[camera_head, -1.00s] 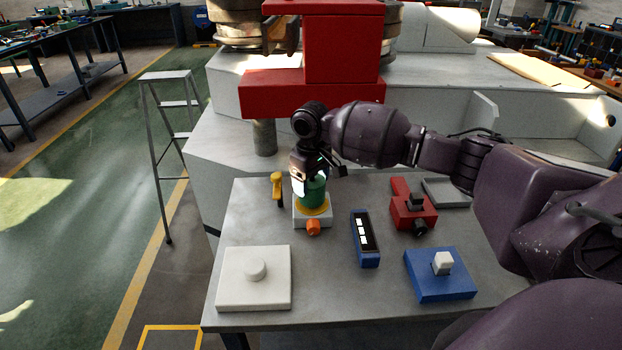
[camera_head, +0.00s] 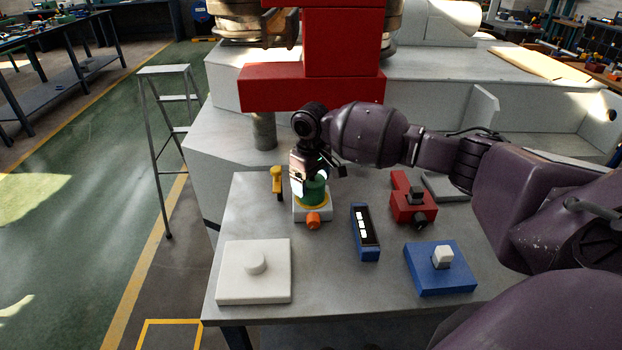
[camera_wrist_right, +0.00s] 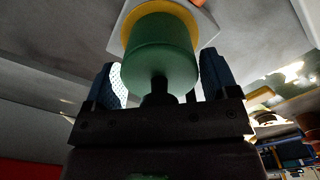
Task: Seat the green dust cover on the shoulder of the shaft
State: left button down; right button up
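The green dust cover (camera_head: 315,191) sits upright over the yellow ring (camera_head: 312,204) on a small white block (camera_head: 325,215) with an orange knob (camera_head: 313,220). In the right wrist view the cover (camera_wrist_right: 160,52) is seen from its end, with the yellow ring around its far rim; a dark stub stands in front of it. My right gripper (camera_head: 317,170) is above the cover, its fingers (camera_wrist_right: 160,82) spread at either side of it; they look open, though light contact is hard to rule out. The shaft is hidden inside the cover. My left gripper is out of view.
On the grey table (camera_head: 335,285) are a white plate with a peg (camera_head: 235,285), a blue block (camera_head: 425,275), a blue display box (camera_head: 364,232), a red fixture (camera_head: 412,205) and a yellow tool (camera_head: 277,183). The red press head (camera_head: 310,88) is behind my wrist.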

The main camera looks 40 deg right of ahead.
jog(key=o, duration=0.3)
jog(key=shift+r, duration=0.35)
notch_tip(320, 180, up, 5)
jog(key=shift+r+p, duration=0.1)
jog(key=shift+p, duration=0.35)
notch_tip(320, 180, up, 4)
jog(key=shift+f, duration=0.15)
jog(key=shift+r, duration=0.6)
pick_arm(q)
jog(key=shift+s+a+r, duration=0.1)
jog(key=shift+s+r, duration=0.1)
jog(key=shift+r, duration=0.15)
jog(key=shift+p, duration=0.3)
pick_arm(e)
jog(key=shift+r, duration=0.1)
